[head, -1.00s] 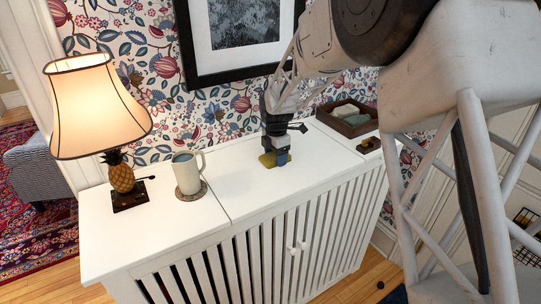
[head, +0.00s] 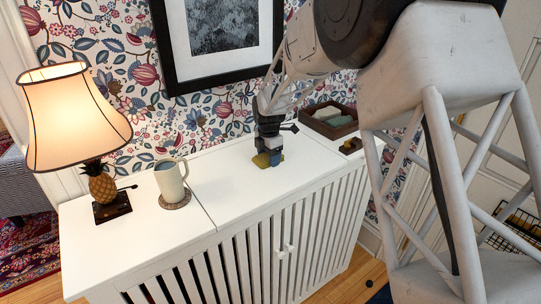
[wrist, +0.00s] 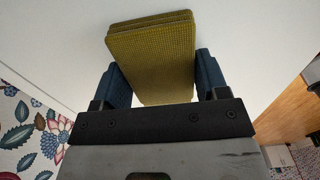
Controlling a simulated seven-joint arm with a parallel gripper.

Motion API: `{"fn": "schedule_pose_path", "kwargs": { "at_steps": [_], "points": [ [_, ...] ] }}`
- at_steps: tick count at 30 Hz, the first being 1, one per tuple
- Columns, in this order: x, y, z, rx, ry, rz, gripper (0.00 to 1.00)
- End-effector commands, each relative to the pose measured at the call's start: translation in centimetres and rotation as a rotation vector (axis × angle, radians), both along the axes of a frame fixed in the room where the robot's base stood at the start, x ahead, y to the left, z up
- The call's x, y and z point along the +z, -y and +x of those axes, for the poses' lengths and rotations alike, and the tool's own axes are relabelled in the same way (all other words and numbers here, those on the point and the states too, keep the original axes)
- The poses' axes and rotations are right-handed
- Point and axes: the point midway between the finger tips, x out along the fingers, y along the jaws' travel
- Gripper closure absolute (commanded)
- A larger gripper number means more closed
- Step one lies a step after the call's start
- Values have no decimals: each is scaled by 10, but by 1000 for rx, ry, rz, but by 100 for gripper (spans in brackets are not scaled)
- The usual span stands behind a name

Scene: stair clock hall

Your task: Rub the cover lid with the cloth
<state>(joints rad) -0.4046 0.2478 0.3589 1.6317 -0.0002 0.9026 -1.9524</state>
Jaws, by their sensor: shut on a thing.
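The cover lid (head: 235,192) is the flat white top section of a slatted cabinet, right of a seam. My gripper (head: 268,152) points down over its back part, near the wall. It is shut on the folded olive-yellow cloth (head: 260,161), which is at the lid's surface. In the wrist view the cloth (wrist: 152,62) sits between the two blue fingers of my gripper (wrist: 158,80), its layered edge facing the white surface. Whether the cloth's whole underside touches the lid cannot be told.
Left of the seam stand a mug (head: 168,184) on a coaster and a lit lamp (head: 80,130) with a pineapple base. A brown tray (head: 333,122) with folded items and a small dark object (head: 350,147) lie to the right. The lid's front is clear.

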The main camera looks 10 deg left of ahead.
Motion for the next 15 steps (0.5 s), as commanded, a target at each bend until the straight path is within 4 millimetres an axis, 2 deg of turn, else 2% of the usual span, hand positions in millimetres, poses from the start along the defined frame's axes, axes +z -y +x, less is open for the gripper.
{"fn": "schedule_pose_path", "kwargs": {
  "at_steps": [15],
  "points": [
    [-2, -30, -31, 1, -3, -1, 55]
  ]
}}
